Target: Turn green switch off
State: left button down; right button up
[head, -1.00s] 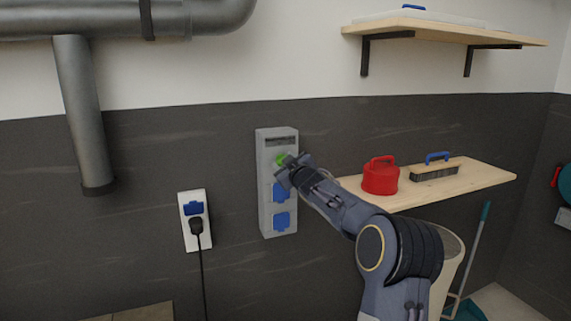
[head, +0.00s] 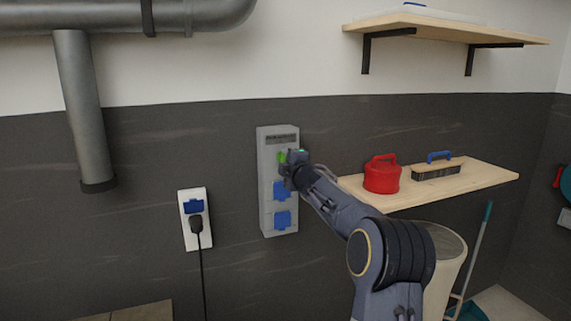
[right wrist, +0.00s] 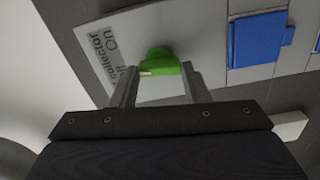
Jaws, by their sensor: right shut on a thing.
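The green switch (head: 282,157) sits near the top of a grey wall box (head: 264,185), partly hidden by my right gripper (head: 288,160) in the head view. In the right wrist view the green switch (right wrist: 160,62) is a rounded knob between the two fingers of my right gripper (right wrist: 158,78). The fingers are shut on it. A printed label (right wrist: 112,45) beside it shows "On" and "collector", with part of the text hidden by a finger. My left gripper is not in view.
Blue socket covers (head: 282,220) sit below the switch on the box. A white outlet (head: 191,240) with a black plug is to the left. A wooden shelf (head: 480,184) with a red container (head: 382,180) and a brush (head: 436,172) is to the right.

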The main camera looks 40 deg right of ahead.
jog(key=shift+f+n, duration=0.15)
jog(key=shift+n, duration=0.55)
jog(key=o, duration=1)
jog(key=shift+n, duration=0.3)
jog(key=shift+s+a+b, duration=0.1)
jog(key=shift+s+b, duration=0.2)
jog(key=shift+b, duration=0.1)
jog(key=b+v, duration=0.2)
jog(key=v, duration=0.5)
jog(key=shift+s+b, duration=0.1)
jog(key=shift+b, duration=0.25)
